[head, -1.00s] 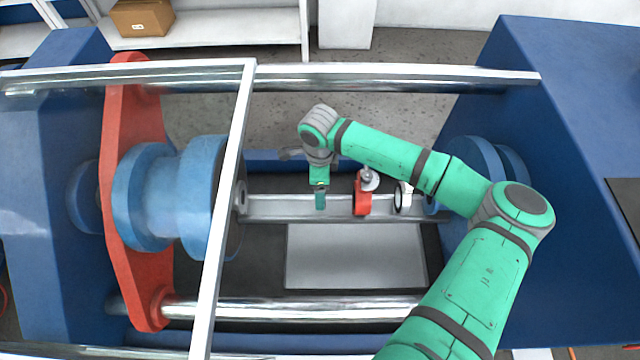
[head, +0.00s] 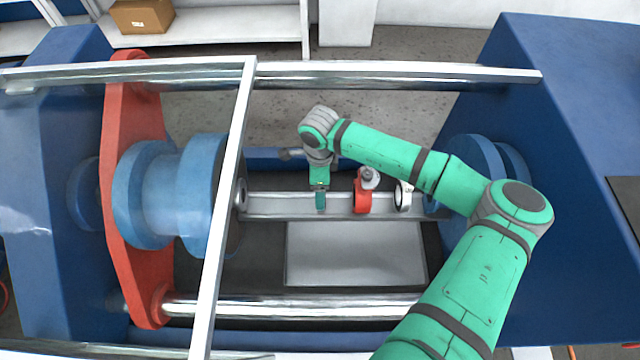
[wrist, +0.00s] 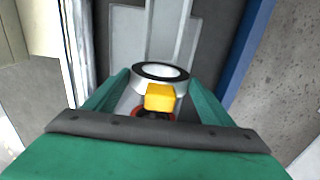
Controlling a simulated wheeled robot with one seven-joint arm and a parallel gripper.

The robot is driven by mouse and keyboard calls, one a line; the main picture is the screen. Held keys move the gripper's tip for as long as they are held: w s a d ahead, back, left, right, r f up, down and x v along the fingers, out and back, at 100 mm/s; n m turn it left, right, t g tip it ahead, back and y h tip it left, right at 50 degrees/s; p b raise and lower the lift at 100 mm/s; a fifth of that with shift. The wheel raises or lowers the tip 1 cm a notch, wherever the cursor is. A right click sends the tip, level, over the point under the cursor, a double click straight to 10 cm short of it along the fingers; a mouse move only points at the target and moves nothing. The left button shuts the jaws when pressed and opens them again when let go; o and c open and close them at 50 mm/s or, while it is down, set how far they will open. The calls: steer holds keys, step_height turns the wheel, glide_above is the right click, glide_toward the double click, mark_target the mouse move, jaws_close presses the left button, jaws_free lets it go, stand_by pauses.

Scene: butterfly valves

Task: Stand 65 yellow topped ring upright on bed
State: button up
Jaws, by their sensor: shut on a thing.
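My gripper (head: 320,201) points down over the metal bed rail (head: 280,206), left of a red ring. In the wrist view my two green fingers (wrist: 158,98) are shut around a pale ring with a dark rim (wrist: 160,71) and a yellow block top (wrist: 160,97). The yellow top faces my wrist camera. Some red-orange shows below the yellow top, partly hidden by my gripper. In the head view my gripper hides the held ring. I cannot read a number on it, nor tell whether its bottom touches the rail.
The red ring (head: 361,200) with a grey knob and a white ring (head: 403,200) with dark marks stand to the right on the rail. A blue flange (head: 205,195) is on the left. A silver bar (head: 222,200) crosses in front. The rail between flange and gripper is bare.

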steer(key=shift+f, duration=1)
stand_by(1.8)
steer(key=shift+a, duration=0.1)
steer(key=shift+f, duration=0.2)
stand_by(0.6)
steer(key=o, duration=0.9)
steer(key=shift+o, duration=1.3)
steer(key=o, duration=0.4)
